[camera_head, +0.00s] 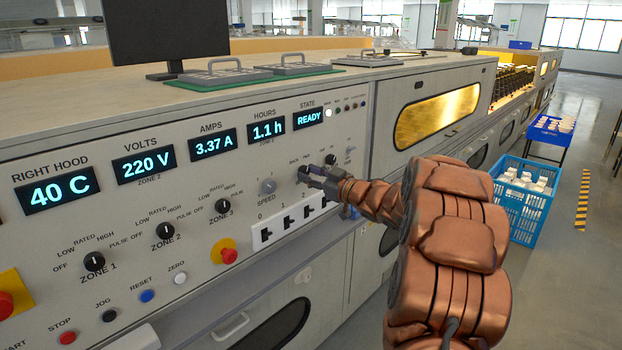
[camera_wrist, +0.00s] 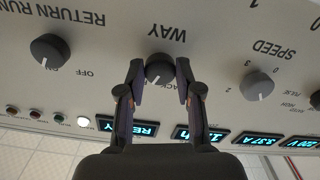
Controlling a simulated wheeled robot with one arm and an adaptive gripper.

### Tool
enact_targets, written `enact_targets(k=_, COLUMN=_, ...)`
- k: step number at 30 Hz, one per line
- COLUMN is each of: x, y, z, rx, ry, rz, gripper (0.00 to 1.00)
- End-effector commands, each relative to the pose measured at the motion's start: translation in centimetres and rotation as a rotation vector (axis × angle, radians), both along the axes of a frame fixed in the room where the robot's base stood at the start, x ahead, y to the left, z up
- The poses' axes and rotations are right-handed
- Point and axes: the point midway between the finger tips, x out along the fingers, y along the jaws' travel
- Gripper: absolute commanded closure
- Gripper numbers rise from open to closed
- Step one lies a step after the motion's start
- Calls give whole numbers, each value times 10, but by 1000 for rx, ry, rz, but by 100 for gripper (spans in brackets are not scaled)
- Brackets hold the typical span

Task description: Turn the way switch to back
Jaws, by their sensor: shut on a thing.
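The way switch (camera_wrist: 159,66) is a dark round knob on the sloping control panel, under the upside-down word WAY in the wrist view. My gripper (camera_wrist: 160,74) is shut on it, with one finger on each side. Its pale pointer mark seems to point down and slightly left in that view, away from the partly hidden BACK lettering at its lower right. In the head view my gripper (camera_head: 310,176) reaches the panel from the right and hides most of the knob. BACK stands above the gripper at the left there.
The speed knob (camera_wrist: 257,84) and the return run knob (camera_wrist: 49,51) sit on either side of the way switch. In the head view a row of black slots (camera_head: 290,222) lies below, and a red stop button (camera_head: 228,255) at lower left. A blue crate (camera_head: 522,200) stands on the floor.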

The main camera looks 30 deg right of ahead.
Motion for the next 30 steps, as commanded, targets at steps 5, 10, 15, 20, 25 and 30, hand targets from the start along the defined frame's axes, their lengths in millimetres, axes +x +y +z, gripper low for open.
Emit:
enact_targets(k=5, x=0, y=-1, z=-5, rx=-153, ry=-33, rz=-2, gripper=100)
enact_targets(k=10, x=0, y=-1, z=-5, rx=-313, ry=-69, rz=-1, gripper=100)
enact_targets(k=15, x=0, y=-1, z=-4, rx=-469, ry=-107, rz=0, gripper=100)
enact_targets(k=20, x=0, y=-1, z=-3, rx=-601, ry=-139, rz=0, gripper=100)
enact_targets(k=25, x=0, y=-2, z=-2, rx=-715, ry=-165, rz=-1, gripper=100)
enact_targets(k=30, x=0, y=-2, z=-2, rx=-796, ry=-183, rz=-1, gripper=100)
